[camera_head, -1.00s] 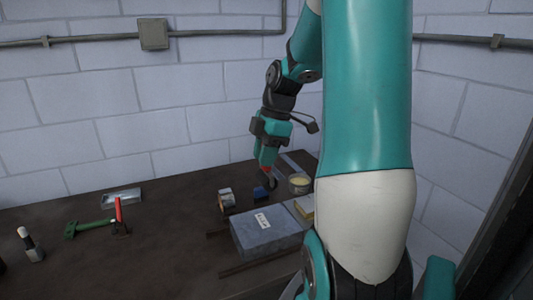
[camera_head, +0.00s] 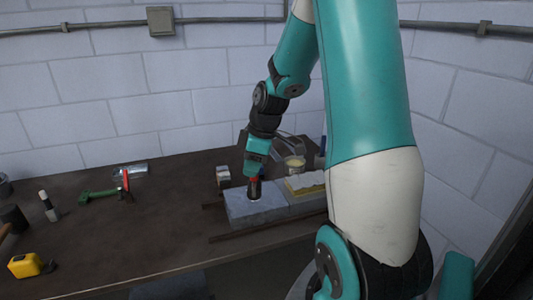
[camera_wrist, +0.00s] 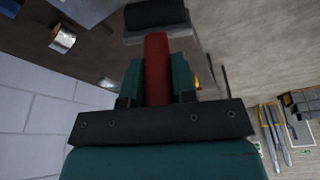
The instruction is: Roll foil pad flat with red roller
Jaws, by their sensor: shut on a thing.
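My gripper (camera_head: 256,166) is shut on the red handle of the roller; the handle (camera_wrist: 157,68) stands between the fingers in the wrist view. The roller's black head (camera_head: 254,189) is over the grey block (camera_head: 270,208), near its middle. I cannot tell whether it touches the surface. The black head also shows at the top of the wrist view (camera_wrist: 156,14). The grey, foil-like block lies flat on the dark bench, and the roller and gripper partly cover its top. The pale label seen on it earlier is mostly hidden.
A round tin (camera_head: 294,165) and a small roll (camera_head: 223,176) stand behind. A green tool (camera_head: 98,193) and a yellow tape measure (camera_head: 30,265) lie left. The bench's left middle is clear.

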